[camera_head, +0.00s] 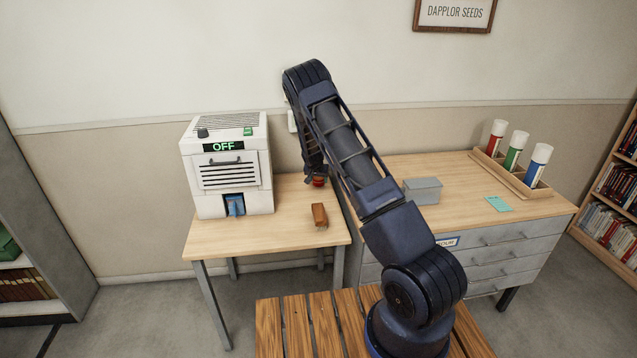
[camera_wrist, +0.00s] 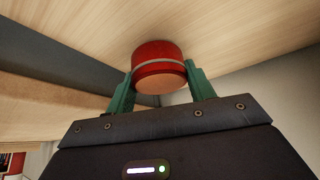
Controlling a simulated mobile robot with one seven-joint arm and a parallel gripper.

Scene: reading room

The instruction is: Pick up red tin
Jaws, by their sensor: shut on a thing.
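The red tin (camera_wrist: 158,54) is a short round red can with a pale band around it and an orange-brown end face. It sits between the two green fingers of my gripper (camera_wrist: 158,90) in the wrist view, and the fingers are shut on its sides. In the head view the red tin (camera_head: 318,181) is a small red shape at the back right of the left wooden table (camera_head: 270,240). My arm partly hides it and most of my gripper there. I cannot tell whether the tin touches the tabletop.
A white machine (camera_head: 226,165) reading OFF stands left on that table. A brown block (camera_head: 319,215) lies near the tin. On the right cabinet are a grey box (camera_head: 423,190), a teal card (camera_head: 498,203) and a wooden rack (camera_head: 535,190) with red, green and blue tubes.

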